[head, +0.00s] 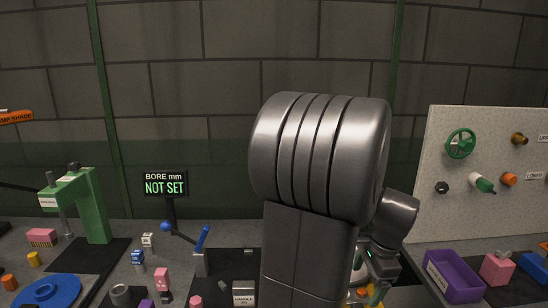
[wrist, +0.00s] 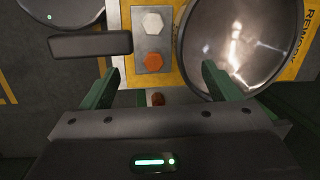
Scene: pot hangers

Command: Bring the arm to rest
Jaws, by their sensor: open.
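My gripper (wrist: 160,88) is open in the wrist view, with its two green fingers spread apart. Nothing is held between them. A small brown round piece (wrist: 158,99) shows low between the fingers, apart from both. A shiny metal bowl-like vessel (wrist: 238,45) lies beyond the right finger; I cannot tell whether they touch. In the head view my raised grey arm fills the middle and hides most of my gripper, which points down behind it at lower right.
The wrist view shows a yellow-edged area marked REWORK, a grey plate (wrist: 143,22) with white and orange hexagonal pieces, and a dark bar (wrist: 90,43). The head view shows a green press (head: 92,205), blue disc (head: 47,293), sign (head: 165,184), purple tray (head: 455,276) and pegboard (head: 480,215).

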